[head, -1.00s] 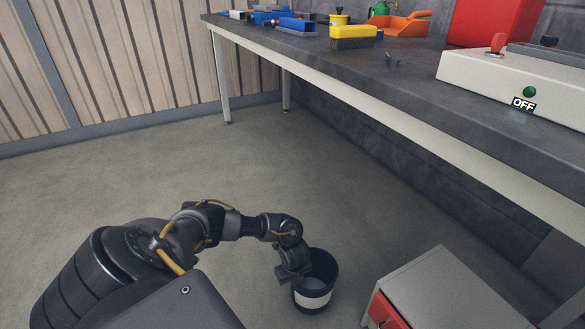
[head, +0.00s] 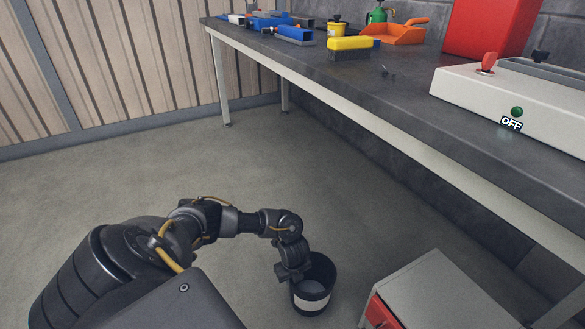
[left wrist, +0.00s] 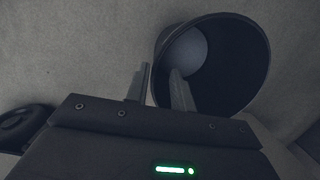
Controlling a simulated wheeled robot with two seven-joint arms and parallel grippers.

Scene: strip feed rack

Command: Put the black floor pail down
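The black floor pail (head: 313,297) has a white band and stands upright, apparently on the grey floor, left of a small cabinet. My left gripper (head: 291,275) is at the pail's upper left rim. In the left wrist view the pail (left wrist: 245,60) shows from above, with a paler round bottom inside. The left gripper (left wrist: 160,88) has one finger outside the pail's wall and one inside its mouth. A gap shows between the fingers, wider than the thin rim, so it looks open around the rim. My right gripper is not in view.
A small grey cabinet with a red drawer (head: 383,312) stands close at the pail's right. A long workbench (head: 400,100) runs along the wall, carrying tools and a white box marked OFF (head: 510,105). The floor (head: 130,180) at left is clear.

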